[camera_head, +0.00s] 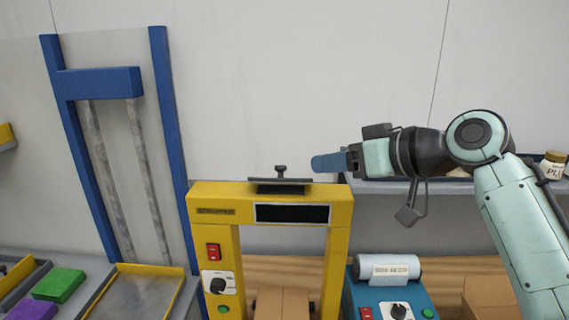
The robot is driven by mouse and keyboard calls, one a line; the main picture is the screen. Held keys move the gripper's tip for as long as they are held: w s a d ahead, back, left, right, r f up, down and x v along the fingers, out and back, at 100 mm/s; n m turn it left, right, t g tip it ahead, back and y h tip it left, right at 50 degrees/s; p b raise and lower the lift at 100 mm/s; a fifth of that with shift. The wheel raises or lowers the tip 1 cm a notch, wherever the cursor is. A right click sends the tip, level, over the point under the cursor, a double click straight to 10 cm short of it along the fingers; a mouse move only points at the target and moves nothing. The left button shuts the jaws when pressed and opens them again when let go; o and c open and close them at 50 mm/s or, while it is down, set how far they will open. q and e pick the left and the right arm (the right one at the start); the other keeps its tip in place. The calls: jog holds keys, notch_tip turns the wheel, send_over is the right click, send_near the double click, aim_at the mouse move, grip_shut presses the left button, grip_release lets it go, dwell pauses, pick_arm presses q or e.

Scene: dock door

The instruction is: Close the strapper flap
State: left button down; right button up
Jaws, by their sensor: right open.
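The yellow strapper (339,240) is an arch-shaped machine standing at the centre, with a dark display panel, a red switch, a dial and a green button. Its dark flap (294,181) shows almost edge-on on top of the arch, with a small upright knob on it. A dark patch shows just under the plate; how far the flap stands open is hard to tell. My right gripper (328,162) has blue fingertips and points left, above and to the right of the flap, apart from it. It is open and holds nothing visible. My left gripper is out of view.
A cardboard box (283,304) sits under the arch. A blue machine with a white roll (388,268) stands to the right, near another box (489,300). A blue door frame (172,150) rises at left, above a yellow-rimmed tray (178,300).

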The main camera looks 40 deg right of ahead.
aim_at(284, 167)
jog(key=x, duration=1.2)
jog(key=shift+p, duration=0.4)
jog(key=shift+s, duration=0.15)
grip_shut()
